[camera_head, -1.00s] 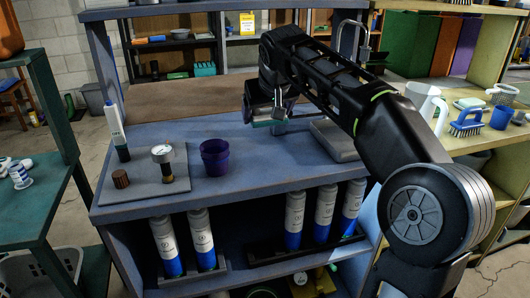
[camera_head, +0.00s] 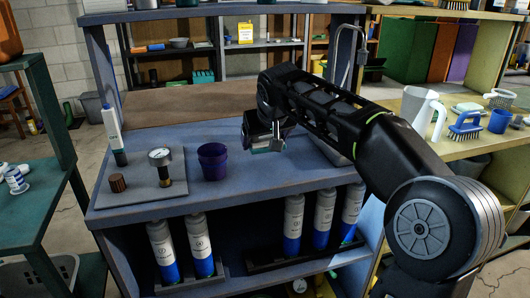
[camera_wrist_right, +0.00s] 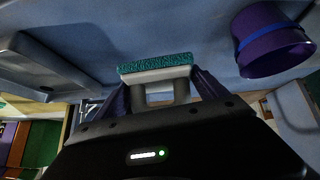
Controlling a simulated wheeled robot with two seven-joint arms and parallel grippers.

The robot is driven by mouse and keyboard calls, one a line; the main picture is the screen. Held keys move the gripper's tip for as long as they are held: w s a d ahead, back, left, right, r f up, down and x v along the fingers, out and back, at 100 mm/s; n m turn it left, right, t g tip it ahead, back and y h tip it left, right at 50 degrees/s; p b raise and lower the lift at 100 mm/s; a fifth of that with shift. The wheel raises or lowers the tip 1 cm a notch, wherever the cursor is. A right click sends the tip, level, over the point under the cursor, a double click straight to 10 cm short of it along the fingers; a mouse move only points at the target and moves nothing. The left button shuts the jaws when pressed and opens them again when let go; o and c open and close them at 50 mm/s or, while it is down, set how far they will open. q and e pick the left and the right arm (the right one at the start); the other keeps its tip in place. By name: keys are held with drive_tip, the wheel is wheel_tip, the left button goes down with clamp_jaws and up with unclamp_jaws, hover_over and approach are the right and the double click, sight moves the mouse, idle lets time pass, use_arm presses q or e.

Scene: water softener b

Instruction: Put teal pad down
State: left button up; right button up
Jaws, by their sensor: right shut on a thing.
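The teal pad (camera_wrist_right: 155,65) has a rough teal face and a pale backing. In the right wrist view it lies between the fingertips of my right gripper (camera_wrist_right: 160,90), which is shut on it. In the head view my right gripper (camera_head: 272,143) is low over the blue-grey counter (camera_head: 240,181), right of the purple cup (camera_head: 213,160). There the pad (camera_head: 261,150) shows only as a small strip, mostly hidden by the gripper. I cannot tell whether the pad touches the counter. My left gripper is not in view.
The purple cup also shows in the right wrist view (camera_wrist_right: 270,45), close to the gripper. A gauge (camera_head: 160,157), a brown knob (camera_head: 117,183) and a white-blue probe (camera_head: 114,130) stand on a grey mat at left. A grey sink basin (camera_head: 328,145) lies right of the gripper, partly behind my arm.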

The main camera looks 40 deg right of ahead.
sight(265, 163)
drive_tip(key=shift+f+b, duration=0.45)
drive_tip(key=shift+f, duration=1.45)
